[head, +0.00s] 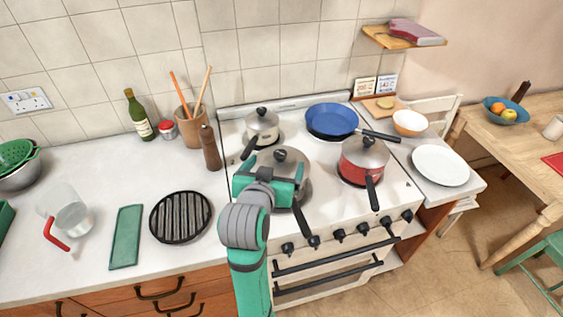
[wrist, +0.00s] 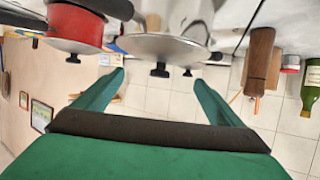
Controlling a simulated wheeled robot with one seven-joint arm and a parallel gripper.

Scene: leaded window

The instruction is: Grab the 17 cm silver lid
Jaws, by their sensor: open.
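Three lidded pots stand on the cooker, and I cannot tell from size which lid is the 17 cm one. The front-left pot has a silver lid (head: 293,163) with a black knob, partly hidden by my gripper. The red pot has a silver lid (head: 365,152), and the small back pot has another lid (head: 261,120). My gripper (head: 271,172) is open and empty over the near side of the front-left lid. In the wrist view, which is upside down, a silver lid (wrist: 150,46) and its black knob show beyond and between the open fingertips (wrist: 158,80).
Pot handles stick out towards the cooker front. A blue pan (head: 331,119) sits at the back. A pepper mill (head: 211,150) and a black ridged grill pan (head: 180,217) stand left of the cooker. The left worktop has clear patches.

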